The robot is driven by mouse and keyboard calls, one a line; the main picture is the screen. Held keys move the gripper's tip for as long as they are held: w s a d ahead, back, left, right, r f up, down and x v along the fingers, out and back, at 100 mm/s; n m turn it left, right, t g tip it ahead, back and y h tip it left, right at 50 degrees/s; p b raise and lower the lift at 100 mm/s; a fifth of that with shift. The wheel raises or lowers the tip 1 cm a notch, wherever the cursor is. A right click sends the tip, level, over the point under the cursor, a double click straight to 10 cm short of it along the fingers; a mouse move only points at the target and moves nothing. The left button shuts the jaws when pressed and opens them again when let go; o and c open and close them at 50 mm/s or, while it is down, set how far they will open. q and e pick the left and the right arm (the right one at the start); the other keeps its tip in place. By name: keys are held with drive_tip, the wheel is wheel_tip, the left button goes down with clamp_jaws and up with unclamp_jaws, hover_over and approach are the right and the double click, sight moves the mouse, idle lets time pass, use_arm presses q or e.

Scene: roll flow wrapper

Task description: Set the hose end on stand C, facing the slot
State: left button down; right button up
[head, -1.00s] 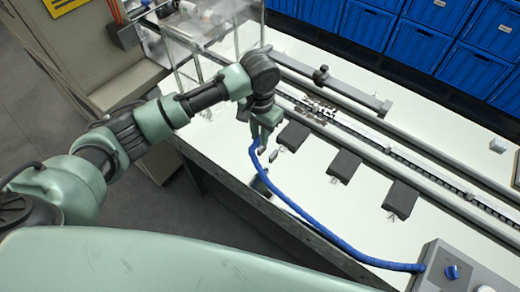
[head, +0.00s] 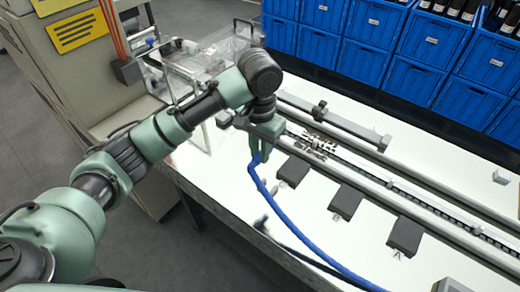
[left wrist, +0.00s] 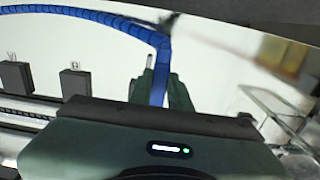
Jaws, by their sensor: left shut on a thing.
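My left gripper (head: 262,150) is shut on the end of the blue hose (head: 283,212). It holds the hose above the white table, just left of the leftmost dark stand (head: 293,171). A middle stand (head: 346,202) and a right stand (head: 404,236) follow in a row. Their small letter tags are too small to read surely in the head view. In the left wrist view, the hose (left wrist: 75,14) rises between the fingers and bends away left. Two stands (left wrist: 15,75) (left wrist: 76,84) show there at left. The hose tip is hidden by the gripper. My right gripper is out of view.
A rail with a chain (head: 400,183) runs behind the stands, with small metal parts (head: 316,146) on it. A clear-walled machine (head: 205,60) stands at back left. Blue crates (head: 365,70) line the back. A grey box (head: 452,285) is cut off at lower right.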

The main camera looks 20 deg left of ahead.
use_arm(q)
wheel_tip(320, 180, down, 13)
drive_tip(key=b, duration=0.1)
drive_tip(key=shift+r+b, duration=0.2)
drive_tip(key=shift+b, duration=0.15)
idle(0.4)
drive_tip(key=w+d+b, duration=0.1)
drive_tip(key=w+d, duration=0.1)
drive_tip(key=w, duration=0.1)
drive_tip(key=w+d+b, duration=0.2)
drive_tip(key=w, duration=0.2)
drive_tip(key=w+d+b, duration=0.2)
drive_tip(key=w, duration=0.2)
drive_tip(key=shift+d+f, duration=0.2)
drive_tip(key=shift+d, duration=0.2)
drive_tip(key=shift+w+d+r+b, duration=0.15)
drive_tip(key=shift+w+d+b, duration=0.35)
drive_tip(key=shift+b, duration=0.2)
drive_tip(key=shift+a+r, duration=0.1)
